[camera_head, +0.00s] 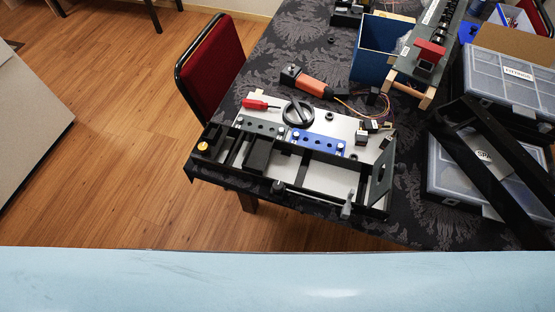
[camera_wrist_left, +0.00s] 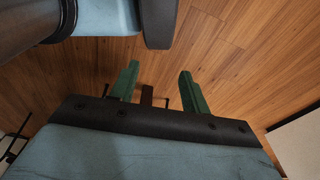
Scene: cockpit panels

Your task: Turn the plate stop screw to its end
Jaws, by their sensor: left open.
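A black-framed cockpit panel assembly (camera_head: 232,173) lies on the cloth-covered table in the head view. It has a light plate, a blue block (camera_head: 318,142) with several holes, a green-grey block (camera_head: 262,127) and an orange-yellow knob (camera_head: 203,147) at its left end. A small grey upright part (camera_head: 347,206) stands at the front right edge; I cannot tell whether it is the plate stop screw. My left gripper (camera_wrist_left: 157,72) shows only in the left wrist view, with green fingers apart and empty over the wooden floor. My right gripper is not in view.
A red-handled tool (camera_head: 262,104), a black round dial (camera_head: 298,113) and an orange power tool (camera_head: 313,85) lie at the back of the panel. A blue box (camera_head: 376,48) and clear-lidded cases (camera_head: 512,76) crowd the right. A red chair (camera_head: 213,65) stands left of the table (camera_head: 285,50).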

